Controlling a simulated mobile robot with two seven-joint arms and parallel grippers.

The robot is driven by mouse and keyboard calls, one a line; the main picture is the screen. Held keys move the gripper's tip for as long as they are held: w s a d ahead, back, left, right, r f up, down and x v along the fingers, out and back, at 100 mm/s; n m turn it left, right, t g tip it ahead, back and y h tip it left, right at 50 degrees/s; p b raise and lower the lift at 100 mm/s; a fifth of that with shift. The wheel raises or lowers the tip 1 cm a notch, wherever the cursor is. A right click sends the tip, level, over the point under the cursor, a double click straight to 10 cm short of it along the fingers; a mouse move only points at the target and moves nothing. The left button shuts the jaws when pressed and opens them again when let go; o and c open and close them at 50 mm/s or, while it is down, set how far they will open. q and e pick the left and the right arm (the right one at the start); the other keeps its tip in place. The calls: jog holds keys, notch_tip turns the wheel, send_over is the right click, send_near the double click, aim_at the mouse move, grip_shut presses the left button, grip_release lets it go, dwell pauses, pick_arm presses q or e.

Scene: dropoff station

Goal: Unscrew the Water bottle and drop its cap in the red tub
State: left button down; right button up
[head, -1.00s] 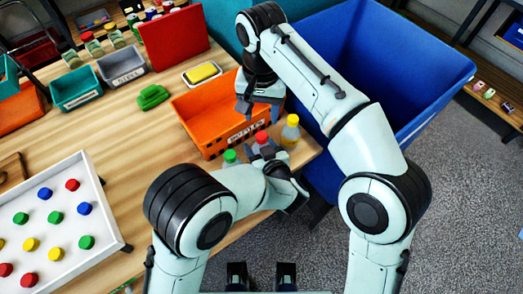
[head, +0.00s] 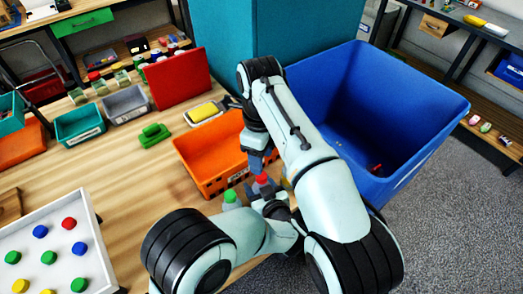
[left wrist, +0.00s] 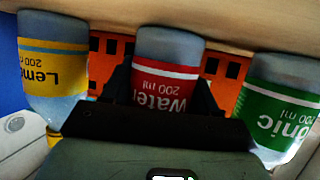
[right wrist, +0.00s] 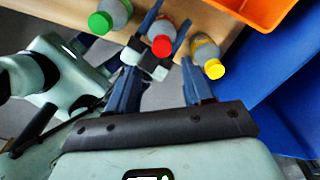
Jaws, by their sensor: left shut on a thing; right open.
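The Water bottle with a red label (left wrist: 168,85) stands upright between a yellow Lemon bottle (left wrist: 53,60) and a green-labelled Tonic bottle (left wrist: 275,105). Its red cap (right wrist: 161,45) is on and also shows in the head view (head: 262,181). My left gripper (head: 272,196) is shut around the Water bottle below the cap. My right gripper (head: 260,160) is open just above the cap; in the right wrist view its fingers (right wrist: 160,72) are spread, apart from the cap. An orange tub (head: 205,165) stands behind the bottles; I cannot make out a clearly red tub.
A large blue bin (head: 400,160) stands right of the table. A white tray of coloured caps (head: 85,215) is at the left. Behind are a green block (head: 153,135), a yellow sponge (head: 202,112), teal (head: 78,125) and grey (head: 128,108) tubs, and a red panel (head: 180,78).

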aim_at(261, 177)
jog(key=m, duration=0.3)
jog(key=r+m, duration=0.1)
jog(key=m, duration=0.1)
jog(key=shift+m, duration=0.4)
jog(key=shift+f, duration=3.95)
grip_shut()
